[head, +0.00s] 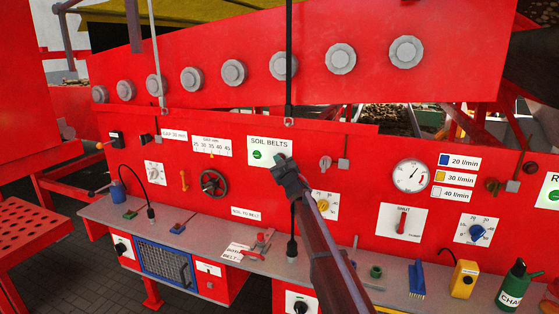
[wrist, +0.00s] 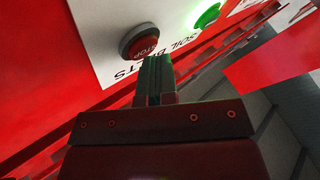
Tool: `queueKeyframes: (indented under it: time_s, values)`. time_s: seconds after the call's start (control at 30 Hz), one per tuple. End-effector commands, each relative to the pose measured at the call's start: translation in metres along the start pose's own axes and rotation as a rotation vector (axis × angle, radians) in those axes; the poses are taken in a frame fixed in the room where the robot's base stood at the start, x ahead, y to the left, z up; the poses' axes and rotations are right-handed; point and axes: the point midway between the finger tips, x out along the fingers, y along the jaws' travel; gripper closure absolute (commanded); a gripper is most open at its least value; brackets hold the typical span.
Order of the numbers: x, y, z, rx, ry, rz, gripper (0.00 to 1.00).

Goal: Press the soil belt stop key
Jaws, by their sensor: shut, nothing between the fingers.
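The white SOIL BELTS plate (head: 268,144) is on the red panel in the middle of the head view. Its green key (head: 257,155) shows beside my gripper (head: 280,160), which hides the stop key in that view. In the wrist view, the round red STOP key (wrist: 140,40) stands out from the plate, and the green key (wrist: 207,16) looks bright to its right. My gripper (wrist: 157,62) is shut and empty. Its tips are close to the edge of the STOP key; I cannot tell if they touch it.
A grey shelf (head: 185,226) runs below the panel, with a blue brush (head: 416,281), a yellow device (head: 464,279) and a green bottle (head: 514,286). A black handwheel (head: 213,182) is left of the plate, and a dial with a yellow knob (head: 323,205) is below right. A dark rod hangs above.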

Motion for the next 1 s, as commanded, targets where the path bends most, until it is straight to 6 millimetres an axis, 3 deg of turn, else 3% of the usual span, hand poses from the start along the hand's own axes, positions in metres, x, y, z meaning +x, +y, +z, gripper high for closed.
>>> queueKeyframes:
  time_s: [1.0]
  values:
    - [-0.011,-0.008,-0.008,0.0,0.0,0.0,1.0]
